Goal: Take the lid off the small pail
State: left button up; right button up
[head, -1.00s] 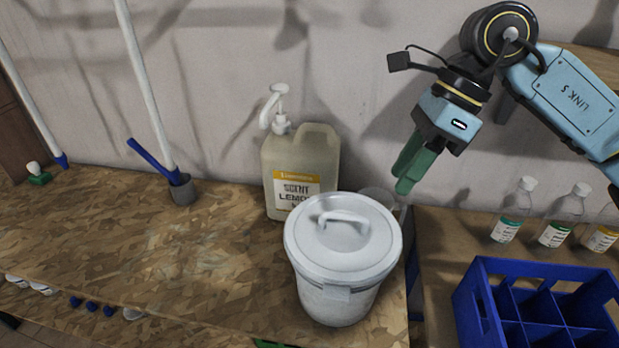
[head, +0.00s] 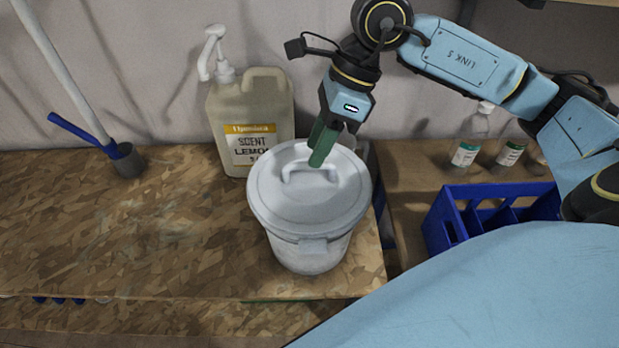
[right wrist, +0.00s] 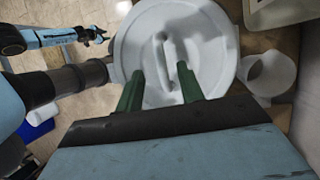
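The small white pail (head: 312,255) stands near the right end of the wooden bench. Its round lid (head: 285,205) is on it, with a loop handle (head: 296,165) on top. My right gripper (head: 320,158) is just above the lid at the handle's right side. In the right wrist view its two green fingers (right wrist: 160,90) are spread apart, with the near part of the handle (right wrist: 174,62) between them. I cannot tell whether they touch it. My left gripper (right wrist: 92,36) shows small at the upper left of that view; its fingers are too small to read.
A lemon-scent jug (head: 250,115) with a pump stands close behind the pail. A clear cup (right wrist: 270,72) is beside the pail. A blue crate (head: 480,215) and bottles (head: 470,140) are to the right. The bench left of the pail is mostly bare.

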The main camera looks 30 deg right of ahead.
aim_at(310, 180)
jog(key=x, duration=0.3)
jog(key=shift+f, duration=0.3)
grip_shut()
